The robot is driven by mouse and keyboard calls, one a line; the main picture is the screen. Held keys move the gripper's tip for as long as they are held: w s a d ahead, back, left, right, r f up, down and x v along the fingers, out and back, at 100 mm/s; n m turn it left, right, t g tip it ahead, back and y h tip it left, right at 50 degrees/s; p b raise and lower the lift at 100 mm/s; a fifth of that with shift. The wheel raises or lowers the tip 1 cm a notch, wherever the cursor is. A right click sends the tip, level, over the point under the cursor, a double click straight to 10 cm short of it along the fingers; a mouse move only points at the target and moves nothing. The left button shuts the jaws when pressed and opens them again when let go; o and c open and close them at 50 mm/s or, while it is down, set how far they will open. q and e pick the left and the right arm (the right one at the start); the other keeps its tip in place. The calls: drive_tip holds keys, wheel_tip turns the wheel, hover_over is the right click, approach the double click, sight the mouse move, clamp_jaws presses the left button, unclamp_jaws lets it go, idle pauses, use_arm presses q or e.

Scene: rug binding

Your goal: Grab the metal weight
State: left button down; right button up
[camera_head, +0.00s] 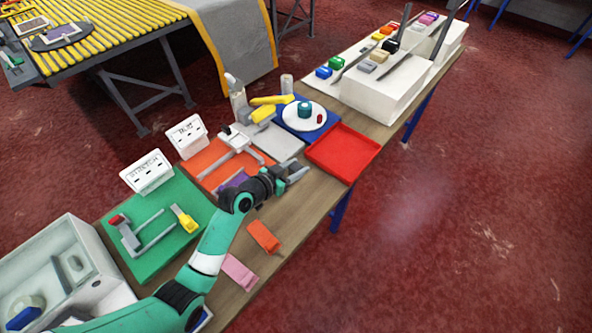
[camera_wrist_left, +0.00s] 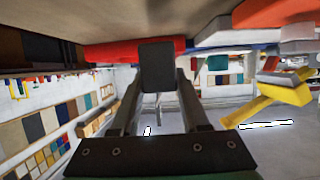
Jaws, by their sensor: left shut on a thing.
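My left gripper (camera_head: 294,173) reaches over the wooden bench, between the orange mat and the red tray. In the left wrist view its two fingers (camera_wrist_left: 158,88) close on a dark grey block, which I take to be the metal weight (camera_wrist_left: 158,65). The block sits at the fingertips. In the head view the block is too small and too close to the grey fingers to tell apart. Whether it touches the bench is unclear. My right gripper is not in view.
The red tray (camera_head: 366,147) lies just right of the gripper. A blue mat (camera_head: 289,115) with a white plate, a grey mat (camera_head: 285,144) and an orange mat (camera_head: 203,164) lie behind. Orange (camera_head: 263,236) and pink (camera_head: 238,272) pieces lie near the front edge.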

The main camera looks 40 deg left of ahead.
use_arm(q)
drive_tip(key=s+d+r+p, duration=0.3)
drive_tip(key=s+r, duration=0.2)
drive_tip(key=s, duration=0.1)
drive_tip(key=s+d+r+p, duration=0.2)
drive_tip(key=s+r+p, duration=0.1)
drive_tip(key=s+r, duration=0.2)
drive_tip(key=shift+s+d, duration=0.4)
drive_tip(key=shift+s, duration=0.45)
